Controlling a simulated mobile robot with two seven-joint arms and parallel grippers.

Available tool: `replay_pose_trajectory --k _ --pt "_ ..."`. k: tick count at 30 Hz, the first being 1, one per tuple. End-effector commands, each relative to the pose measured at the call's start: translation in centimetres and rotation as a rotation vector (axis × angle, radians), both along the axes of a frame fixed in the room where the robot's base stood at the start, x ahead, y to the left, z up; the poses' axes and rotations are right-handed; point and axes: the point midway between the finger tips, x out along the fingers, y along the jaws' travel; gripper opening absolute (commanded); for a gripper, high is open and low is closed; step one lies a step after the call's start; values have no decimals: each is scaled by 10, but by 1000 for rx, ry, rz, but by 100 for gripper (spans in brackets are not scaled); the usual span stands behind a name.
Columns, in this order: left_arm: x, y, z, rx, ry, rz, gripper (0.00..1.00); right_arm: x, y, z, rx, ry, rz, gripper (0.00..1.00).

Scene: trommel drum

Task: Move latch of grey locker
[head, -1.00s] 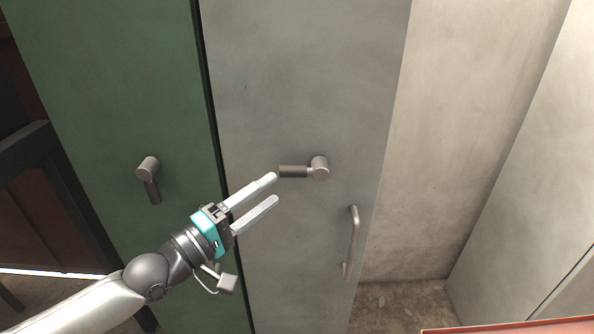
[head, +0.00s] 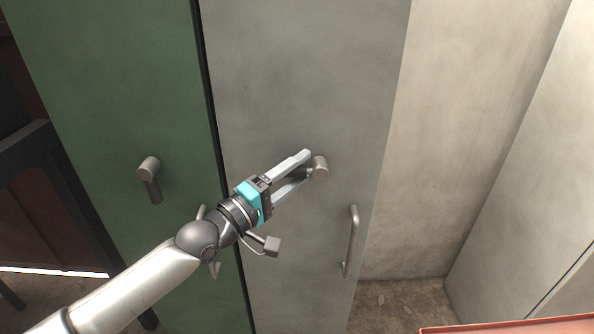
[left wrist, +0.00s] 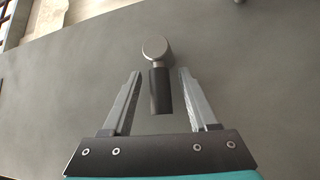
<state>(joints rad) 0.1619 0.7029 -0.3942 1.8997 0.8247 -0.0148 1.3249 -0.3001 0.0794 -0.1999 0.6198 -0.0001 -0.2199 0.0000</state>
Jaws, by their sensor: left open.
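The grey locker (head: 300,80) has a latch (head: 320,166) with a round metal hub and a darker lever that points left toward my gripper. My left gripper (head: 298,170) is open, with one finger above the lever and one below it. In the left wrist view the latch (left wrist: 156,80) lies between the two open fingers (left wrist: 158,95), with a gap on each side. In the head view the fingers partly hide the lever. My right gripper does not show.
A fixed vertical handle (head: 351,240) is on the grey door, below and right of the latch. A green locker (head: 110,90) with its own latch (head: 149,180) stands at the left. A pale wall (head: 460,130) is at the right, and a reddish edge (head: 510,327) shows at bottom right.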

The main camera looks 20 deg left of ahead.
Motion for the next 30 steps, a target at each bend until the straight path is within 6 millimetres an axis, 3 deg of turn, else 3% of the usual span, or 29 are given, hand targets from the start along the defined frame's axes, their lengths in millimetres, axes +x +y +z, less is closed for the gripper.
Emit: replay_pose_trajectory --k 3,19,30 --pt "0 0 0 0 0 0 58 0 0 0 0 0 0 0" --pt "0 0 0 0 0 0 0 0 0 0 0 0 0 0" --pt "0 0 0 0 0 0 0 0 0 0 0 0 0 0"
